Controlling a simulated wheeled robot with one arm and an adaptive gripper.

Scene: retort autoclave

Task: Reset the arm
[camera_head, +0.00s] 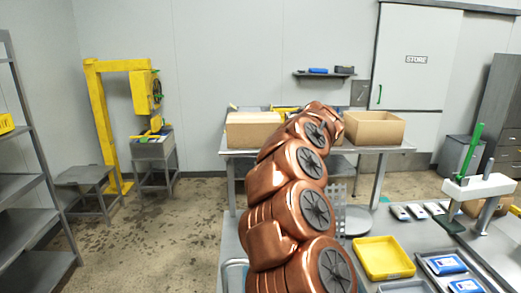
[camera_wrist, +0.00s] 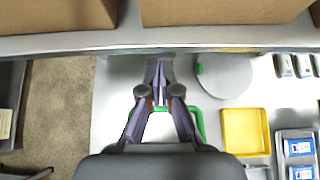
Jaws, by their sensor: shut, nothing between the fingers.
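My copper-coloured arm rises over the metal work table (camera_head: 232,262) in the head view and reaches away toward the back table. It hides my gripper in that view. In the wrist view my gripper (camera_wrist: 159,66) shows with its two purple fingers brought together at the tips, shut and empty. It points toward the far edge of the table, above the surface. A green handle (camera_wrist: 200,124) lies beside and partly behind the right finger.
Two cardboard boxes (camera_head: 253,131) (camera_head: 374,128) stand on the back table. A yellow tray (camera_head: 383,257), blue-and-white packs (camera_head: 446,264) and a white device with a green lever (camera_head: 478,150) are at right. A round grey plate (camera_wrist: 224,76) lies right of my gripper.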

